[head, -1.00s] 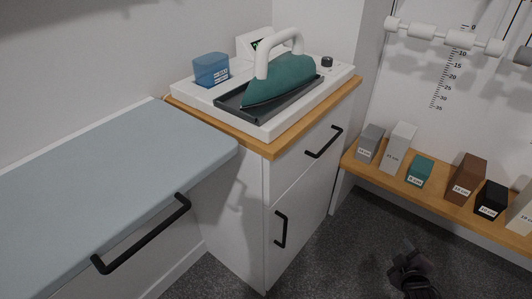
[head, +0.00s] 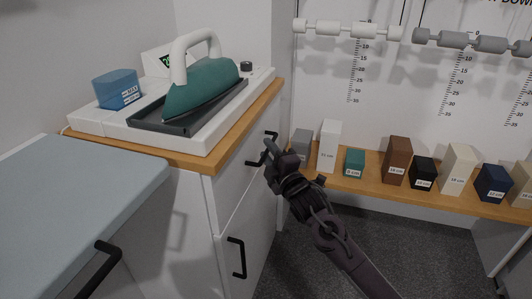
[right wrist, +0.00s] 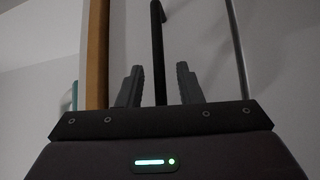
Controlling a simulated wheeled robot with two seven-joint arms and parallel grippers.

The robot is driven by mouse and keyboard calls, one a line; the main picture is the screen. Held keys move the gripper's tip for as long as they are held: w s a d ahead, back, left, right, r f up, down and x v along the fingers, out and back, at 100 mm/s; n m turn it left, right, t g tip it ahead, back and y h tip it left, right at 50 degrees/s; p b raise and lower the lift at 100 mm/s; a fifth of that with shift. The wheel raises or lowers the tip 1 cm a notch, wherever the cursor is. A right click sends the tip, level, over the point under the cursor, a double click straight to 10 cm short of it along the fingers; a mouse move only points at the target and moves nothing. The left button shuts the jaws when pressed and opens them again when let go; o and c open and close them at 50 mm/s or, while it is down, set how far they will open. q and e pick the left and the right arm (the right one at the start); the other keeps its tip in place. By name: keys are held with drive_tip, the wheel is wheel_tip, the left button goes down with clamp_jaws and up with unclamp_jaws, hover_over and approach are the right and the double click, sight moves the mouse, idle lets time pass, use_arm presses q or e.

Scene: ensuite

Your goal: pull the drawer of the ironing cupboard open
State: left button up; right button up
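The white ironing cupboard (head: 222,190) has a wooden top, with a drawer (head: 237,159) above a door. The drawer front looks flush with the cupboard. The drawer's black bar handle (head: 258,161) is partly hidden behind my right gripper (head: 272,150), which is at its near side. In the right wrist view my right gripper (right wrist: 159,85) has its fingers apart, with the handle bar (right wrist: 157,40) showing between them. A gap shows on both sides of the bar, and I cannot tell how deep it sits. My left gripper is not in view.
A teal iron (head: 200,92) on its white base and a blue tank (head: 117,89) stand on the top. The door handle (head: 237,258) is below the drawer. An ironing board (head: 70,205) is at left. A wooden shelf (head: 440,190) with several blocks runs along the right.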

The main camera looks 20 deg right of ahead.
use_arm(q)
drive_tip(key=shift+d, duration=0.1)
use_arm(e)
drive_tip(key=shift+w+a+r, duration=0.1)
drive_tip(key=shift+w, duration=0.4)
drive_tip(key=shift+c, duration=0.3)
clamp_jaws()
